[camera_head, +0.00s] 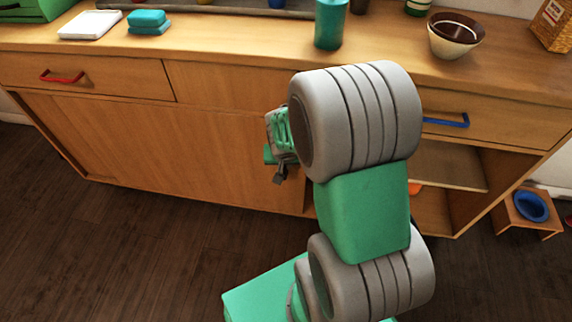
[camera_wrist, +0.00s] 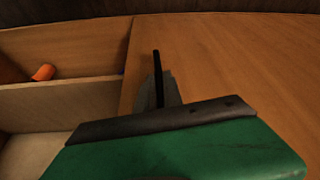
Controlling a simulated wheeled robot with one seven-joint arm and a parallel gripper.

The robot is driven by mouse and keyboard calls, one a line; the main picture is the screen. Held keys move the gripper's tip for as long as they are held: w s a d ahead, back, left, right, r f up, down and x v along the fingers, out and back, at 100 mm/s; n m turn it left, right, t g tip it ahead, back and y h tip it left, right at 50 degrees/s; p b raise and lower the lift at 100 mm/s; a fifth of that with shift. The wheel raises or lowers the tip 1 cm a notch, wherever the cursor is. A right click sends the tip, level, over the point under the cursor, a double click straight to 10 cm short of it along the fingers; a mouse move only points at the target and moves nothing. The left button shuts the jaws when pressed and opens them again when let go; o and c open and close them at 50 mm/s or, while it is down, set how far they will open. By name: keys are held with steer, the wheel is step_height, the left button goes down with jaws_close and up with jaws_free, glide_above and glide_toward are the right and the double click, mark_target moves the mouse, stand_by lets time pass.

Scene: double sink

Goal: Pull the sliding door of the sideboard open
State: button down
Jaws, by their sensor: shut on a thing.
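The sideboard's wooden sliding door (camera_head: 170,150) covers the left and middle of its lower front. It also fills the right of the wrist view (camera_wrist: 235,60). Right of its edge, the compartment with a shelf (camera_head: 450,166) is open to view. My gripper (camera_head: 279,172) is at the door's right end, partly hidden by my own arm. In the wrist view my gripper (camera_wrist: 168,92) is shut on a thin dark upright handle (camera_wrist: 157,62) close to the door's edge. The exact contact is mostly hidden by the gripper body.
Above are a drawer with a red handle (camera_head: 62,77) and one with a blue handle (camera_head: 446,121). An orange object (camera_wrist: 43,72) lies in the open compartment. A small stand with a blue bowl (camera_head: 531,205) is at the right. The floor at left is clear.

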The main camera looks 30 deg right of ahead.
steer(key=c, duration=1.5)
jaws_free()
steer(key=p+v, duration=0.3)
steer(key=v, duration=0.4)
steer(key=shift+s+r, duration=0.1)
steer(key=shift+r, duration=0.25)
steer(key=s+a+r+n+p, duration=0.2)
steer(key=r+p, duration=0.6)
steer(key=r, duration=0.4)
steer(key=s+a+r+n+y+p, duration=0.1)
steer(key=s+a+r+p, duration=0.3)
steer(key=r+p, duration=0.4)
steer(key=s+a+r+n+y+p, duration=0.1)
steer(key=r+p, duration=0.8)
steer(key=r, duration=0.9)
steer(key=shift+s+a+n+g, duration=0.2)
steer(key=shift+s+a+n, duration=0.25)
steer(key=shift+a, duration=0.5)
steer(key=shift+s+a+n+g, duration=0.2)
steer(key=shift+s+a+n, duration=0.25)
steer(key=shift+a, duration=0.45)
